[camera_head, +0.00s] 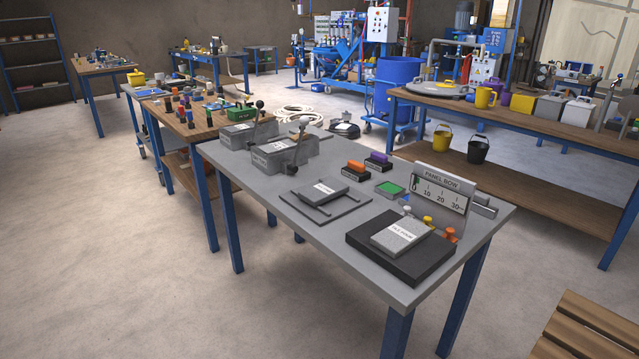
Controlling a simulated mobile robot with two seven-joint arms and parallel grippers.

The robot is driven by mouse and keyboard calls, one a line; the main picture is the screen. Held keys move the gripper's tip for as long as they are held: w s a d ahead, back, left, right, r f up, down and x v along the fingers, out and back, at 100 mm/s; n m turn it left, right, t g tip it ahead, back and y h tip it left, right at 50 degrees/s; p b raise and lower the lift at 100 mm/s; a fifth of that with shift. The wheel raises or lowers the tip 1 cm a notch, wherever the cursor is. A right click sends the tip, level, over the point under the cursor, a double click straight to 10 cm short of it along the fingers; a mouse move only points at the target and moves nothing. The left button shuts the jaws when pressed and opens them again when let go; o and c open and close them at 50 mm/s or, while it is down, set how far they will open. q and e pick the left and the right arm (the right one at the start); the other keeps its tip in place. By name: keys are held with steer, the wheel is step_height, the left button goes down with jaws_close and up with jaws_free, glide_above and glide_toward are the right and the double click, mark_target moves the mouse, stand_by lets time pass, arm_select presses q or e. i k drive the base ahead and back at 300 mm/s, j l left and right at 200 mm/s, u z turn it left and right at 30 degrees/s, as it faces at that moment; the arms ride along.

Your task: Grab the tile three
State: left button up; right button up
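A light grey square tile (392,242) with a white label lies on a black slab (378,268) at the near right of the grey-topped table. Its label is too small to read surely. A dark grey tile (316,197) with a white label lies on a flat grey plate fixture (350,205) in the middle of the table. Its label is also too small to read. I cannot tell which one is tile three. Neither of my grippers shows in this view.
The grey table (386,290) also bears two lever-topped grey blocks (279,158) (243,134), orange and purple-handled stamps (355,170) (378,161), a green pad (390,188) and a "PANEL BOW" gauge (443,175). A slatted wooden piece (590,325) is at lower right. The left floor is clear.

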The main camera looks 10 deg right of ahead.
mark_target(314, 196)
steer(key=i+j+z, duration=0.25)
steer(key=i+j, duration=0.55)
